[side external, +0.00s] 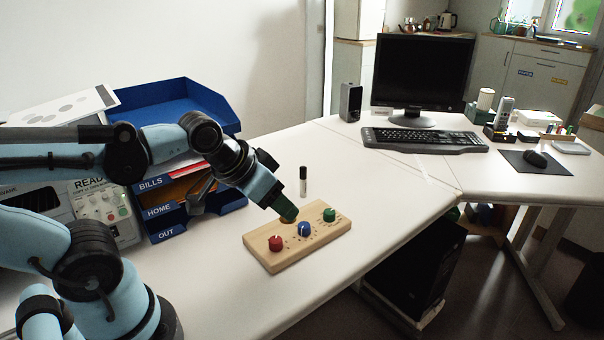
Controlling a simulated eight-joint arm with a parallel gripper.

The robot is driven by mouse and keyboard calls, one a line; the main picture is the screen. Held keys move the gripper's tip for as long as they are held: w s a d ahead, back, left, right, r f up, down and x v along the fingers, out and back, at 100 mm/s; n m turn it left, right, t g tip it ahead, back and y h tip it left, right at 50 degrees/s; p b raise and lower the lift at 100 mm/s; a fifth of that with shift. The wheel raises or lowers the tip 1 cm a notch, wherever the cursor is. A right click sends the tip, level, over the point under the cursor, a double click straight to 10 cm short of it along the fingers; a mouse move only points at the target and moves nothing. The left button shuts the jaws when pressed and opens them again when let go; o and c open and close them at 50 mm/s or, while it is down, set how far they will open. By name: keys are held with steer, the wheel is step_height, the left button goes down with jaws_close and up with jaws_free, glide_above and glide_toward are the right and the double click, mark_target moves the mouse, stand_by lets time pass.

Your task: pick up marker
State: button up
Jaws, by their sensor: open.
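A small upright cylinder with a black top and a white lower part, which looks like the marker (303,181), stands on the white desk just behind the wooden board. My gripper (289,214) reaches down from the left, its dark green tip low over the back left part of the board. The tip is to the left of the marker and nearer the camera, apart from it in the picture. My gripper is open; the gap between its fingers is hard to see from here, and nothing shows held in it.
The wooden board (320,238) has a red knob (276,243), a blue knob (304,229) and a green knob (329,215). Blue letter trays (172,229) stand at left. A keyboard (424,139) and monitor (422,72) are at the back. The desk right of the marker is clear.

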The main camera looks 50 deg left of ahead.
steer(key=w+a+r+g, duration=0.2)
steer(key=w+a+r, duration=0.1)
steer(key=w+r, duration=0.15)
steer(key=n+g, duration=0.2)
steer(key=g, duration=0.3)
glide_above(303, 196)
steer(key=f, duration=0.4)
steer(key=shift+w+a, duration=0.1)
steer(key=shift+a, duration=0.15)
steer(key=shift+w+a+f+n, duration=0.15)
steer(key=shift+a+f+n, duration=0.15)
steer(key=shift+f, duration=0.05)
step_height(303, 196, down, 12)
steer(key=shift+d+r, duration=0.1)
steer(key=shift+d, duration=0.05)
jaws_close()
